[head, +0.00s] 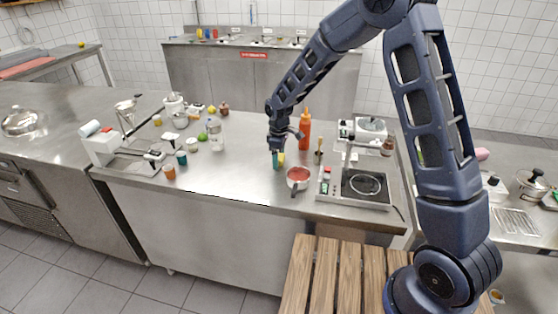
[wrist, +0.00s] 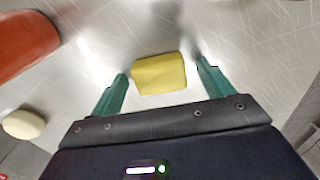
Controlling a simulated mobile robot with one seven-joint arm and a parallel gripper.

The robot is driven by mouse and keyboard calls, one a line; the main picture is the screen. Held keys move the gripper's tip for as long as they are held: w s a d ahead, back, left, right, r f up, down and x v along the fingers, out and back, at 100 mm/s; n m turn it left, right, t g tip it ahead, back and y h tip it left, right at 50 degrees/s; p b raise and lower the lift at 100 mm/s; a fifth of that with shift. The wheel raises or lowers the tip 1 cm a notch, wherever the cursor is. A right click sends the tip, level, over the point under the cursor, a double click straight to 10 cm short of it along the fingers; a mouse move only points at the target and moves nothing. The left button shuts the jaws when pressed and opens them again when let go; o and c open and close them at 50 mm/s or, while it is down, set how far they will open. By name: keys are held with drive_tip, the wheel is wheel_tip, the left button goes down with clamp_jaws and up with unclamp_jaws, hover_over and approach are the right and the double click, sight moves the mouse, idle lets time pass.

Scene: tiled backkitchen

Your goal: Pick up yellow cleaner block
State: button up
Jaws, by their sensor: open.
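The yellow cleaner block (wrist: 160,74) lies on the steel counter, between and just beyond my fingertips in the wrist view. In the head view the block (head: 281,159) shows as a small yellow patch beside my gripper (head: 275,160). My gripper (wrist: 162,72) is open, with its two green fingers to the left and right of the block. A gap shows on both sides of the block, and nothing is held.
An orange-red bottle (head: 304,130) stands close behind my gripper; it shows at the upper left in the wrist view (wrist: 22,40). A pale round item (wrist: 23,124) lies left of my gripper. A red-filled pot (head: 298,178) and a hotplate (head: 364,185) are to the right.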

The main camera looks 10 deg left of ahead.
drive_tip(key=c, duration=1.1)
